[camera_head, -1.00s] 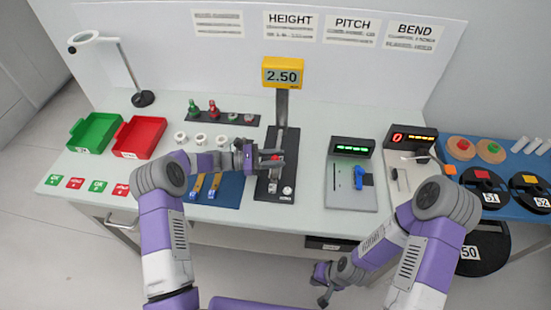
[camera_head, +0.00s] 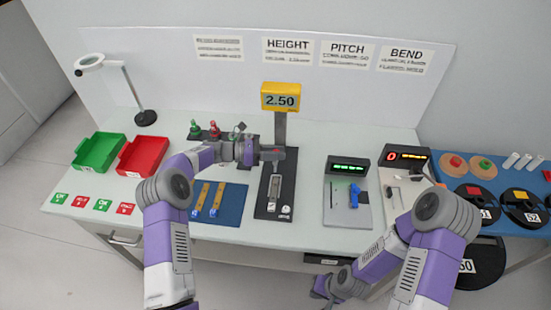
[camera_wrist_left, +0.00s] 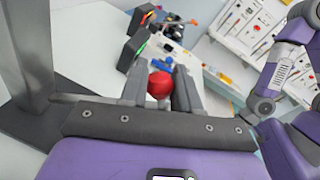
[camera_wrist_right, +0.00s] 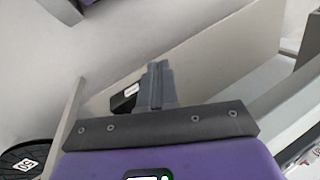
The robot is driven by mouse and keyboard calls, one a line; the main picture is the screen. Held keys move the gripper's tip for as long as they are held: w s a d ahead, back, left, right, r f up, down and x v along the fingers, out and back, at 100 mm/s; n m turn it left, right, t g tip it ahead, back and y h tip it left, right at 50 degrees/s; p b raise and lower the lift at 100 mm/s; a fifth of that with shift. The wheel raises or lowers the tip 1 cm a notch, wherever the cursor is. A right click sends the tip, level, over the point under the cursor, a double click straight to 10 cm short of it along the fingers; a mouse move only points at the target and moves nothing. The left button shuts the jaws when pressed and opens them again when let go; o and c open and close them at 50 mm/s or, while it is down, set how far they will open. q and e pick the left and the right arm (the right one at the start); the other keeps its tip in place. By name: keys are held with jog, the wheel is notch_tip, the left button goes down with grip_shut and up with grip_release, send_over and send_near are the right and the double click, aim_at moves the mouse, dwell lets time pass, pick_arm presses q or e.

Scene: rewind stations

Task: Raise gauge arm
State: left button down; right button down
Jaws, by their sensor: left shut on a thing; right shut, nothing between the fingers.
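The height gauge has a yellow display (camera_head: 281,97) reading 2.50 on a grey post (camera_head: 280,130) above a dark base (camera_head: 289,180). My left gripper (camera_head: 276,153) is beside the post, above the far part of the base. In the left wrist view its fingers (camera_wrist_left: 160,82) are shut on a red ball knob (camera_wrist_left: 159,86), and the post stands at the left. The gauge arm behind the knob is mostly hidden by the gripper. My right gripper (camera_wrist_right: 158,80) is shut and empty, low in front of the table.
A blue mat (camera_head: 232,207) with brass-coloured strips lies left of the gauge. The pitch station (camera_head: 340,206) and bend station (camera_head: 393,180) stand to the right. Green (camera_head: 97,164) and red (camera_head: 124,166) trays and a magnifier lamp (camera_head: 146,117) are at the left.

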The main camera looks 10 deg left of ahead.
pick_arm(q)
jog(key=shift+w+r, duration=0.3)
jog(key=shift+r, duration=0.1)
